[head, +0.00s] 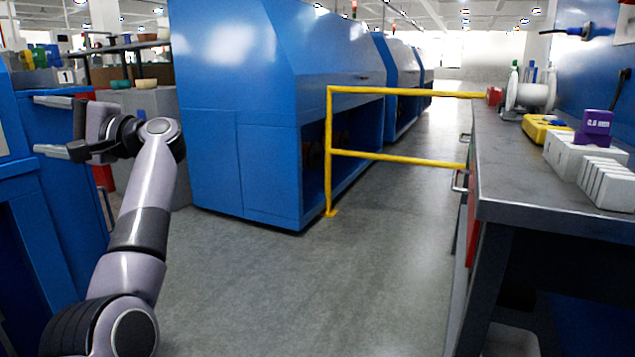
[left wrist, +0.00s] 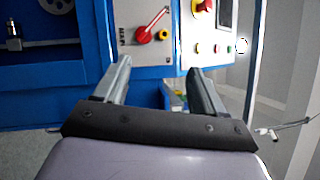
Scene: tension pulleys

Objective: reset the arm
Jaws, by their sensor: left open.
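My left gripper (head: 52,126) is raised at the left of the head view, its two fingers pointing left toward a blue cabinet. The fingers are spread apart with nothing between them. In the left wrist view the gripper (left wrist: 158,82) also shows open and empty. Beyond it is a blue machine with a grey control panel (left wrist: 145,50) that carries a red rotary handle (left wrist: 152,35). A second panel (left wrist: 212,35) has a red knob and several buttons. My right gripper is not in view.
A workbench (head: 505,190) at the right holds a white spool (head: 530,92), a yellow item (head: 546,129), a purple block (head: 594,126) and white holders. A yellow rail (head: 330,150) stands beside a large blue machine (head: 240,110). The grey floor between is clear.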

